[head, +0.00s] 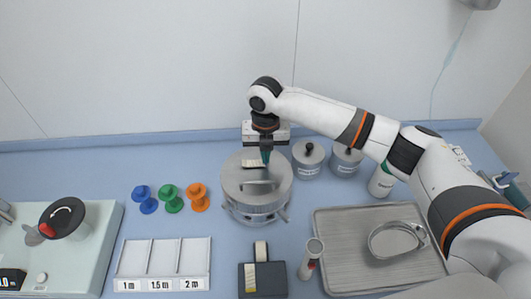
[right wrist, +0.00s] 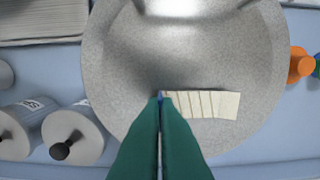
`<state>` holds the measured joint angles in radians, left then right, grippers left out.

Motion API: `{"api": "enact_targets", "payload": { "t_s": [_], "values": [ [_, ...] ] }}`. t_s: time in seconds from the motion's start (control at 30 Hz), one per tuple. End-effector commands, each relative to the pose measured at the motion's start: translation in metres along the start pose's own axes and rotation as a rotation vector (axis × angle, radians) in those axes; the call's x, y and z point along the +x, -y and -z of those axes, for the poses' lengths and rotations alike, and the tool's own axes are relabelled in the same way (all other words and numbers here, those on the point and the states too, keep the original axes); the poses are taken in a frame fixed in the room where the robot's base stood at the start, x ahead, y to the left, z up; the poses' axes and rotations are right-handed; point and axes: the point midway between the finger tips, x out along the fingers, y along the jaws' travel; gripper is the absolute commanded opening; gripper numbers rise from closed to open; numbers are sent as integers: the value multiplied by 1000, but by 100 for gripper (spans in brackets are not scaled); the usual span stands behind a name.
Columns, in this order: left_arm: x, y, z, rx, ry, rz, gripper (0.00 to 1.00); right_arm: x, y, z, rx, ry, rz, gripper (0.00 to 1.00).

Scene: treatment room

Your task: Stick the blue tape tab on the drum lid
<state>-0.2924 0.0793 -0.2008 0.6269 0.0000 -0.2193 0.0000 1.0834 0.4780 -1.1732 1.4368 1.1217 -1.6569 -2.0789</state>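The drum (head: 257,207) is a round grey metal vessel in the middle of the bench, its lid (head: 277,178) on top with a bar handle. The lid fills much of the right wrist view (right wrist: 120,70). My right gripper (head: 266,158) points down over the far part of the lid. Its green fingers are shut, with a small bit of the blue tape tab (right wrist: 160,97) showing between the tips. The tips are at or just above the lid; I cannot tell if they touch it. A row of several cream tabs (right wrist: 205,104) lies on the lid beside the tips. My left gripper is out of view.
Two small lidded canisters (head: 308,158) stand right of the drum. A metal tray (head: 335,270) with a dish lies at front right. Blue, green and orange spools (head: 172,198) stand left. A black tape dispenser (head: 271,280) and a small cylinder (head: 310,258) stand in front.

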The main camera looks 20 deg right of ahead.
Motion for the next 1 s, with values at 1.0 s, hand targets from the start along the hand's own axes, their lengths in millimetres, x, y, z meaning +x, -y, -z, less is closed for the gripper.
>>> {"api": "enact_targets", "payload": {
  "t_s": [1.0],
  "values": [
    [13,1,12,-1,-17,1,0,-42,1,2,0,-5,3,27]
  ]
}}
